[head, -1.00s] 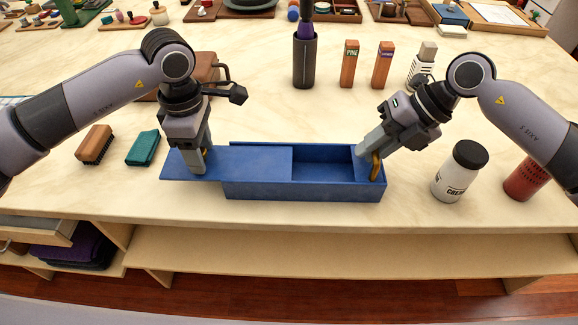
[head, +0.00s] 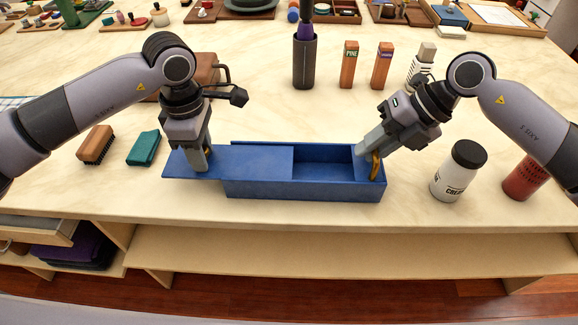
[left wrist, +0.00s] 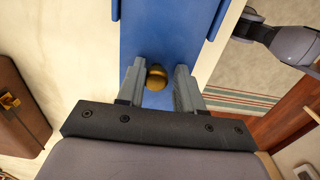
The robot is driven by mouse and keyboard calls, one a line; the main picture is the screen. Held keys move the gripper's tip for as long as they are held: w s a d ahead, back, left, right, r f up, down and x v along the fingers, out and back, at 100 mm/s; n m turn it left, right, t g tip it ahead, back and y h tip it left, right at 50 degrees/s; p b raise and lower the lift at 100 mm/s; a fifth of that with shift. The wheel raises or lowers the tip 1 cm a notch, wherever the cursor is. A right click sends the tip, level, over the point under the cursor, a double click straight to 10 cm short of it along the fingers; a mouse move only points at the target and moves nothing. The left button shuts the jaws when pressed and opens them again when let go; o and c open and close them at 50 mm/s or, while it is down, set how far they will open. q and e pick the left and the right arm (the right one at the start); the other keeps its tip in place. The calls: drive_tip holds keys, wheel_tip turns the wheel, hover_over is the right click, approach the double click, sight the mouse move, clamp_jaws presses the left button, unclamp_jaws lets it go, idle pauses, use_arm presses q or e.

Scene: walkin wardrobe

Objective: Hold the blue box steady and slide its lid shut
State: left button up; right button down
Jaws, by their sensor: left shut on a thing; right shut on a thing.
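The blue box (head: 300,189) lies lengthwise near the front edge of the table. Its blue lid (head: 245,163) covers the left part and sticks out past the box's left end. The right part is open and looks empty inside. My left gripper (head: 202,163) is shut on the lid's brass knob near the lid's outer end. In the left wrist view the knob (left wrist: 156,76) sits between the two fingers. My right gripper (head: 368,158) is shut on the box's right end, beside a brass piece (head: 376,167). Its fingertips partly hide that end.
A white jar with a black lid (head: 459,172) and a red container (head: 524,178) stand right of the box. A wooden brush (head: 96,144) and a green block (head: 144,148) lie to its left. A dark cylinder (head: 305,62) and wooden blocks (head: 349,65) stand behind.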

sight(263, 163)
use_arm(q)
drive_tip(key=shift+f, duration=0.5)
use_arm(e)
drive_tip(key=shift+f, duration=0.15)
use_arm(q)
drive_tip(key=shift+d, duration=5.65)
drive_tip(key=shift+c, duration=0.3)
use_arm(e)
drive_tip(key=shift+a+r, duration=0.1)
drive_tip(key=shift+r, duration=0.1)
use_arm(q)
drive_tip(key=o, duration=0.7)
drive_tip(key=shift+w, duration=0.1)
drive_tip(key=shift+o, duration=0.2)
use_arm(e)
drive_tip(key=shift+w, duration=0.1)
use_arm(q)
drive_tip(key=shift+d, duration=0.1)
drive_tip(key=shift+r, duration=3.75)
use_arm(e)
drive_tip(key=shift+f, duration=0.2)
drive_tip(key=c, duration=1)
unclamp_jaws()
